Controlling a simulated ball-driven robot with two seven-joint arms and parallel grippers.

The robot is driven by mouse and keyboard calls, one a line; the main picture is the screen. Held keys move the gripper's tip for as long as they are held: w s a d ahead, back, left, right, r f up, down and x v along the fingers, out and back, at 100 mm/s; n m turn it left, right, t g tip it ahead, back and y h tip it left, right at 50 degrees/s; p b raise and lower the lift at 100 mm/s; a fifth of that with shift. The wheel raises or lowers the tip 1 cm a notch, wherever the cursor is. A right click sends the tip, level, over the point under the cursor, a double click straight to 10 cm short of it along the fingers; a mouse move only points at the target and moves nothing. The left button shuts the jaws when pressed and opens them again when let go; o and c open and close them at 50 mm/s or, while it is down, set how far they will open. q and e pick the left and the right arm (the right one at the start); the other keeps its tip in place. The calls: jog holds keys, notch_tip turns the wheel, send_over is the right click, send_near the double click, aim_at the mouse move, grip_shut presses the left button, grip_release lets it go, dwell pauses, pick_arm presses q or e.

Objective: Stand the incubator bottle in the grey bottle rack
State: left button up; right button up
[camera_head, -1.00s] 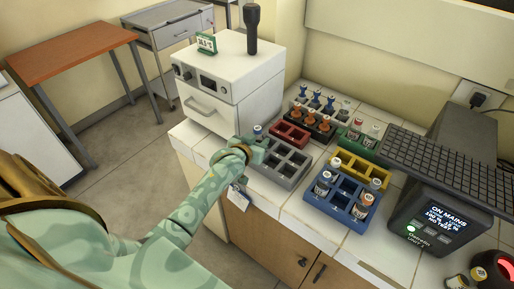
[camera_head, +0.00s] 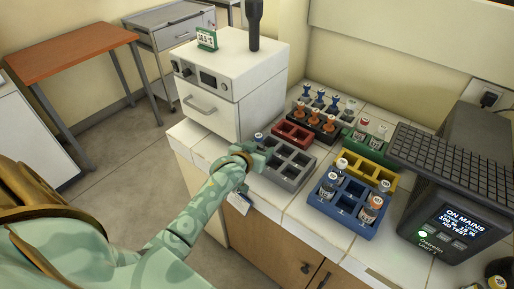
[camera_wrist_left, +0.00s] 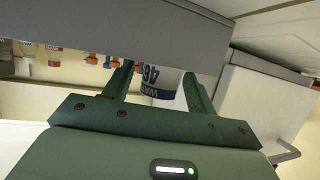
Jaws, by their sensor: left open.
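The incubator bottle (camera_head: 258,137) shows only its blue-grey top in the head view, at the far left corner of the grey bottle rack (camera_head: 291,184). My left gripper (camera_head: 264,151) is at that corner, just in front of the bottle. In the left wrist view, which looks upside down, the bottle's white and blue label (camera_wrist_left: 161,88) lies between the open fingers of my left gripper (camera_wrist_left: 158,76). The grey rack (camera_wrist_left: 150,30) hides the bottle's lower end; the bottle looks upright in a corner compartment. My right gripper is out of view.
The white incubator (camera_head: 232,85) stands just behind and left. A red rack (camera_head: 291,134) is behind the grey one. A blue rack (camera_head: 345,217) with several bottles and a yellow rack (camera_head: 375,173) are to the right. A dark power unit (camera_head: 447,215) stands farther right.

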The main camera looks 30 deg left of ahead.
pick_arm(q)
jog(key=shift+s+r, duration=0.15)
jog(key=shift+r, duration=0.1)
jog(key=p+v, duration=0.3)
jog(key=v, duration=0.8)
jog(key=shift+s+p, duration=0.3)
